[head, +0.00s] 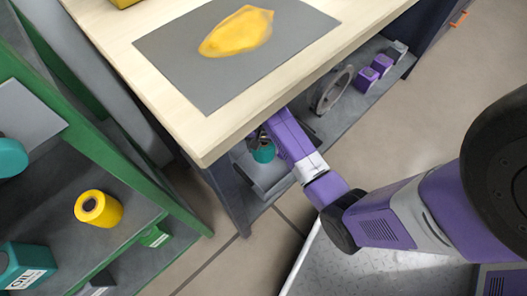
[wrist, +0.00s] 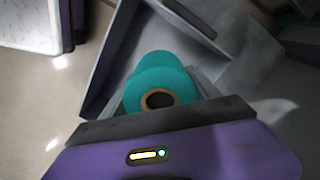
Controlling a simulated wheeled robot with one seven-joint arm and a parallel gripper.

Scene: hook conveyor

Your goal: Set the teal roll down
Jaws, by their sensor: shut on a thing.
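The teal roll (wrist: 145,78) shows in the wrist view with a brown core ring around a dark hole. My gripper (wrist: 165,122) is shut on it, though the fingertips are mostly hidden. In the head view the teal roll (head: 264,153) is under the workbench, just below my gripper (head: 262,138), partly hidden by my arm and the bench top. A grey open tray (head: 284,187) lies on the bench's lower shelf below it. Grey tray walls (wrist: 108,62) also show around the roll in the wrist view. I cannot tell whether the roll touches the tray.
The workbench top (head: 180,115) overhangs close above my gripper. A dark ring-shaped part (head: 331,90) and purple blocks (head: 373,73) stand farther along the lower shelf. A green-framed rack (head: 95,155) at left holds a yellow roll (head: 98,208) and a teal container (head: 28,268).

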